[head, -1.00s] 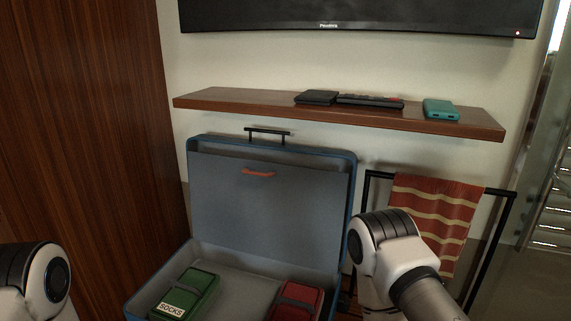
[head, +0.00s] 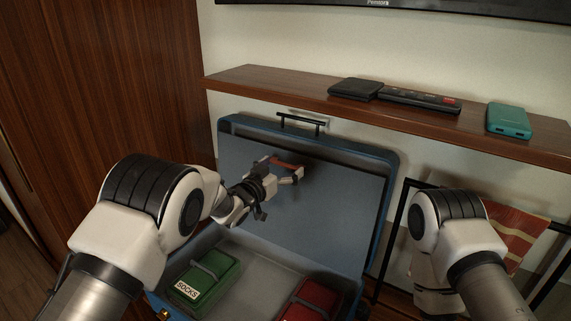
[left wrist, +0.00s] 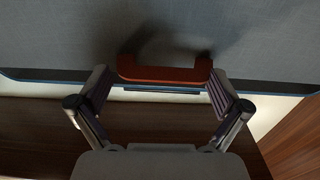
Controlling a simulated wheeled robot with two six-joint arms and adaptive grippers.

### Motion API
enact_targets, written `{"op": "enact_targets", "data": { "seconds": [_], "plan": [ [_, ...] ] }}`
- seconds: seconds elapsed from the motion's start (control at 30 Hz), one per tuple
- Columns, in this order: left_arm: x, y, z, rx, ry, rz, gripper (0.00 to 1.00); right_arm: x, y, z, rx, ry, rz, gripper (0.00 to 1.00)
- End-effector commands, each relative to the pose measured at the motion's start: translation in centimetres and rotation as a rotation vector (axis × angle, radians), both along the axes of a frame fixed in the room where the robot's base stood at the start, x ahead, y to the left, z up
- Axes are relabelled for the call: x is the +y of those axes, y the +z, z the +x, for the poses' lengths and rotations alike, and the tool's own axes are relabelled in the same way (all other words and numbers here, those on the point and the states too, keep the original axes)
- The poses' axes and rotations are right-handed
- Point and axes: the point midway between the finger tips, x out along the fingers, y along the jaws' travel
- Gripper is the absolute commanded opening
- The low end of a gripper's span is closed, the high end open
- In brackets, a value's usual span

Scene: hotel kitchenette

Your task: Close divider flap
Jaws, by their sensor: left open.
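The divider flap (head: 340,195) is a grey panel standing up against the inside of the open blue suitcase's lid (head: 392,185). A red-orange pull handle (head: 290,164) sits near its top edge. My left gripper (head: 284,169) is open at this handle.
In the suitcase base lie a green pouch labelled SOCKS (head: 203,278) and a red pouch (head: 310,299). A wooden shelf (head: 300,95) juts out above the lid. A black rack with a striped towel (head: 515,235) stands at the right, behind my right arm.

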Motion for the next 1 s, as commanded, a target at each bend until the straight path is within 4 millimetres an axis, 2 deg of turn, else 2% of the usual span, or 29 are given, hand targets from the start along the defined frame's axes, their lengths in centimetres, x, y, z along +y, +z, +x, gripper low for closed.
{"op": "enact_targets", "data": {
  "seconds": [0.13, 0.37, 0.5, 0.57, 0.6, 0.83, 1.0],
  "plan": [
    [-0.7, 0.0, 0.9, -0.001, 0.001, 0.001, 1.00, 0.0, 0.0, 0.0, 0.000, 0.000, 0.000, 0.40],
    [-0.7, 0.0, 1.0, 0.001, 0.001, 0.001, 1.00, 0.0, 0.0, 0.0, 0.000, 0.000, 0.000, 0.40],
    [-0.7, 0.0, 1.0, 0.001, 0.001, 0.001, 0.50, 0.0, 0.0, 0.0, 0.000, 0.000, 0.000, 0.40],
    [-0.7, 0.0, 1.0, 0.000, 0.001, 0.001, 0.29, 0.0, 0.0, 0.0, 0.000, 0.000, 0.000, 0.40],
    [-0.7, -0.1, 1.0, 0.000, 0.000, 0.001, 0.22, 0.0, 0.0, 0.0, 0.000, 0.000, 0.000, 0.40],
    [-0.5, -0.2, 0.6, -0.008, -0.001, -0.004, 0.22, 0.0, -0.2, 0.0, 0.000, 0.000, 0.000, 0.40],
    [0.4, -0.6, -0.7, -0.047, -0.001, -0.033, 0.22, 0.0, -1.1, 0.0, 0.000, 0.000, 0.000, 0.40]
  ]
}}
